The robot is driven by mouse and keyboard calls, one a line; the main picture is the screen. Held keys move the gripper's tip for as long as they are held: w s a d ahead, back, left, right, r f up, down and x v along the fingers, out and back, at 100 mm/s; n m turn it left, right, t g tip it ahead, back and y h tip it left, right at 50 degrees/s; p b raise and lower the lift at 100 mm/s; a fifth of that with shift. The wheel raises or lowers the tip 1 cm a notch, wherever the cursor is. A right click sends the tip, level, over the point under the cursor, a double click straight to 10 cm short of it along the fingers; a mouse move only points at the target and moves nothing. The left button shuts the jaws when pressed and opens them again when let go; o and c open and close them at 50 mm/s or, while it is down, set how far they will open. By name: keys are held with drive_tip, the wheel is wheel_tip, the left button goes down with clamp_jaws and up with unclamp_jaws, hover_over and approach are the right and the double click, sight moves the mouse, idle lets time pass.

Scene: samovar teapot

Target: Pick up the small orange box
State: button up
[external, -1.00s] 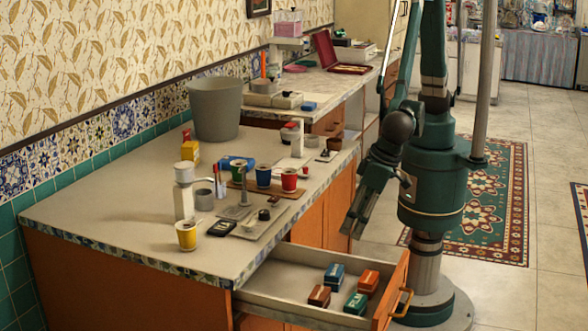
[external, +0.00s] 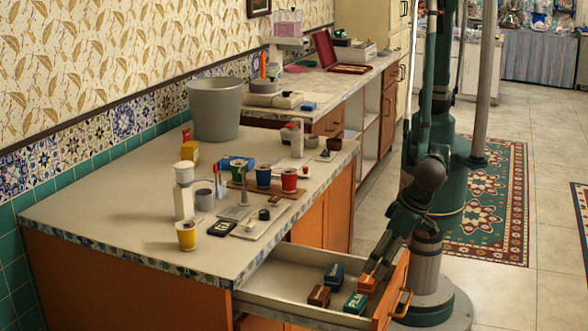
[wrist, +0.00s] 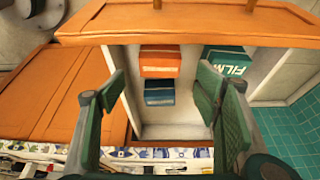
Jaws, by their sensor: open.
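The small orange box (external: 367,285) lies in the open drawer (external: 283,283), near its front panel. It also shows in the wrist view (wrist: 160,59), beyond and between my fingers. My gripper (external: 373,270) is open and empty, pointing down over the drawer close to the orange box. It partly covers the box in the external view. In the wrist view, the fingers of my gripper (wrist: 163,84) are spread wide, one to each side of the orange and blue boxes. I cannot tell whether any finger touches a box.
A blue box (external: 334,274) lies beside the orange one. A green film box (external: 356,303) and a brown box (external: 319,296) lie in the same drawer. The drawer front (external: 393,290) stands close to my gripper. The countertop (external: 130,218) holds cups and a bucket.

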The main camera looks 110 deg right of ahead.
sight(370, 277)
drive_tip(key=shift+f, duration=0.1)
drive_tip(key=shift+x, duration=1.2)
drive_tip(key=shift+d+f+b, duration=0.1)
drive_tip(key=shift+b, duration=0.2)
drive_tip(key=shift+b+x, duration=0.65)
drive_tip(key=shift+x, duration=1.9)
drive_tip(key=shift+c, duration=0.7)
drive_tip(key=c, duration=0.9)
